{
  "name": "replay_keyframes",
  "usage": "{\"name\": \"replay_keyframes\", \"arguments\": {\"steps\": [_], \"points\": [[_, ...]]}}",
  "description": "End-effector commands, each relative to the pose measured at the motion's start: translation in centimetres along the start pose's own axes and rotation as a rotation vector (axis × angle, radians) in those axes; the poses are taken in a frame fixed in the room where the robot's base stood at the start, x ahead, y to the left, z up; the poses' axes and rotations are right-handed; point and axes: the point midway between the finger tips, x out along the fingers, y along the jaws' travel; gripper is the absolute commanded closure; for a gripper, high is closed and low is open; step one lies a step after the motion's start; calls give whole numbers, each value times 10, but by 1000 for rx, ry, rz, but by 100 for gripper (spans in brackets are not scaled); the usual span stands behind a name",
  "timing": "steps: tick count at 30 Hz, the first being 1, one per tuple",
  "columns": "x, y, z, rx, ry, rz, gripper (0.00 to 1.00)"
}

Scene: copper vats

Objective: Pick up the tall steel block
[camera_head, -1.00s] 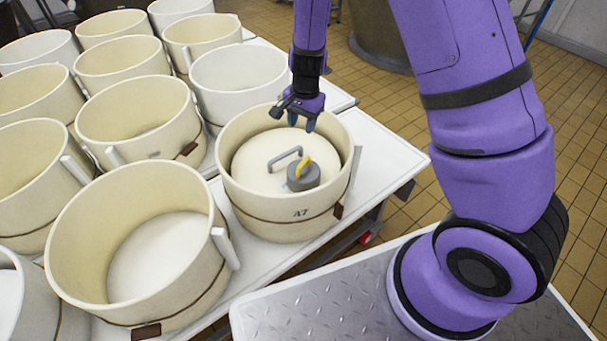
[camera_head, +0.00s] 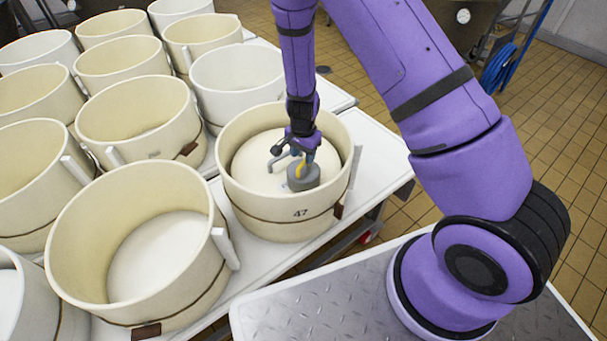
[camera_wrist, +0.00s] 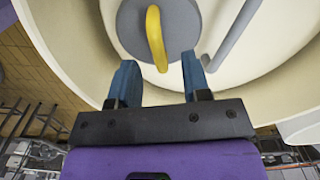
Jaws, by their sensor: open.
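A short grey round block (camera_head: 304,181) with a yellow handle (camera_head: 301,169) stands upright on the cream lid (camera_head: 255,172) inside the vat marked 47. It is the only metal-looking block I can make out, and it does not look tall. My gripper (camera_head: 301,155) hangs just above and behind it, pointing down, open and empty. In the wrist view, the blue fingertips (camera_wrist: 160,80) are apart. The yellow handle (camera_wrist: 155,40) lies ahead of them, roughly in line with the gap, over the grey block (camera_wrist: 182,22). Contact with the handle cannot be told.
A grey bar handle (camera_head: 277,163) rises from the lid left of the block; it also shows in the wrist view (camera_wrist: 233,35). The rim of vat 47 (camera_head: 233,180) surrounds the gripper. Several open cream vats (camera_head: 140,240) crowd the left.

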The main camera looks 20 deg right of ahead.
Motion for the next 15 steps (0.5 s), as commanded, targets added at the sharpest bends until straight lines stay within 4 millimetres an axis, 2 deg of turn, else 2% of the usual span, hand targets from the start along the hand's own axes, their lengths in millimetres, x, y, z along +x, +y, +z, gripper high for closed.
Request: {"name": "replay_keyframes", "arguments": {"steps": [6,15], "points": [[31,2,-1,1,-2,2,56],[39,2,0,0,0,0,56]]}}
